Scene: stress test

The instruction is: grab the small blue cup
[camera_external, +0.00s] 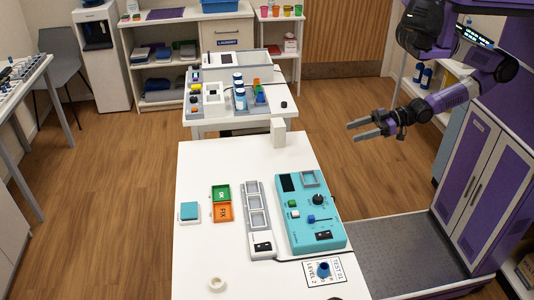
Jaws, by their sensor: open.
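A white block (278,134) stands at the table's far edge. A white ring (217,284) lies near left. The table's left side is mostly clear.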

